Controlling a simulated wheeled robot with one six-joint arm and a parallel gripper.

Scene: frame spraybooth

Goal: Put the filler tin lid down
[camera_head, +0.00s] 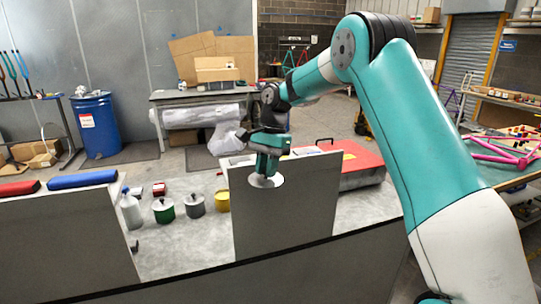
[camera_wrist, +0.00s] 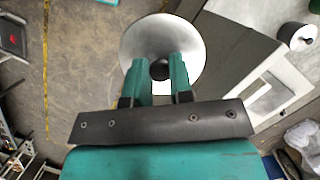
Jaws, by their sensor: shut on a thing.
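The filler tin lid (camera_head: 259,182) is a silver round disc. In the wrist view the lid (camera_wrist: 140,45) shows a dark knob at its centre. My gripper (camera_head: 267,172) is shut on that knob and holds the lid in front of an upright grey panel. In the wrist view my gripper's fingers (camera_wrist: 160,72) stand on both sides of the knob. Several tins stand on the grey bench to the left: a green tin (camera_head: 163,211), a grey tin (camera_head: 195,205) and a yellow tin (camera_head: 222,200). I cannot tell which is the filler tin.
The grey upright panel (camera_head: 287,218) stands behind the lid. A white bottle (camera_head: 131,211) stands left of the tins. A red case (camera_head: 355,166) lies right of the panel. The grey bench top (camera_head: 180,248) has free room in front of the tins.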

